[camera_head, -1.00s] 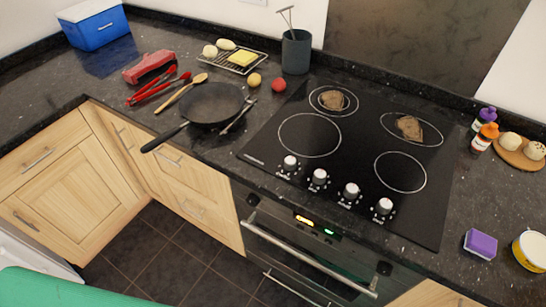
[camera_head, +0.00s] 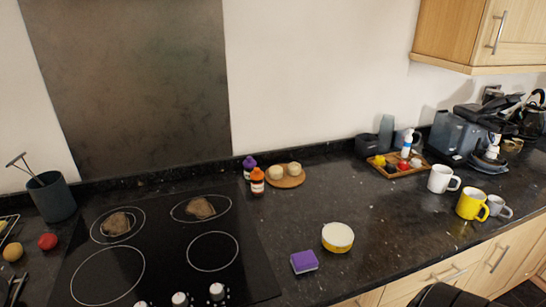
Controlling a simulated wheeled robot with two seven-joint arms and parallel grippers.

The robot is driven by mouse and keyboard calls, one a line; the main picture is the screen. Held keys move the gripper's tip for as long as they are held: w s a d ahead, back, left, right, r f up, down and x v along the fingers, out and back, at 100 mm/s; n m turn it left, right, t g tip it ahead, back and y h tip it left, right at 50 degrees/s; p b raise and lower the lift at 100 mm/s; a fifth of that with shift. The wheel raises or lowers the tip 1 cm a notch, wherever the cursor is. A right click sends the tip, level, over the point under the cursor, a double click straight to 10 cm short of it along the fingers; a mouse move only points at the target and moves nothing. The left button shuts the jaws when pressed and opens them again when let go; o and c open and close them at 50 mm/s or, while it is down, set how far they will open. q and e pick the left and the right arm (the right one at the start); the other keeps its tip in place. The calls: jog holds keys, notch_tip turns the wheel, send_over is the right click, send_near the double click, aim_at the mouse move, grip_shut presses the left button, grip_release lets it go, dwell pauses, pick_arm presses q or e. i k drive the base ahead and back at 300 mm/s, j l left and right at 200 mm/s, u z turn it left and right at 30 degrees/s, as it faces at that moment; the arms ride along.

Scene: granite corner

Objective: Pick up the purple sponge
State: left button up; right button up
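The purple sponge (camera_head: 304,262) lies on the dark granite counter, to the right of the black hob and near the counter's front edge. It is a small block with a purple top and a lighter layer along its lower side. Nothing covers it. Neither of my grippers can be made out in the view. A dark rounded shape at the bottom edge, right of the sponge, is cut off and I cannot tell what it is.
Bottles (camera_head: 257,182) and a round board with buns (camera_head: 285,182) are behind. Mugs (camera_head: 472,204) and a wooden tray (camera_head: 388,171) stand further right. Bare counter lies between.

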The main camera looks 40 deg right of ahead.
aim_at(306, 261)
jog(key=z, duration=1.55)
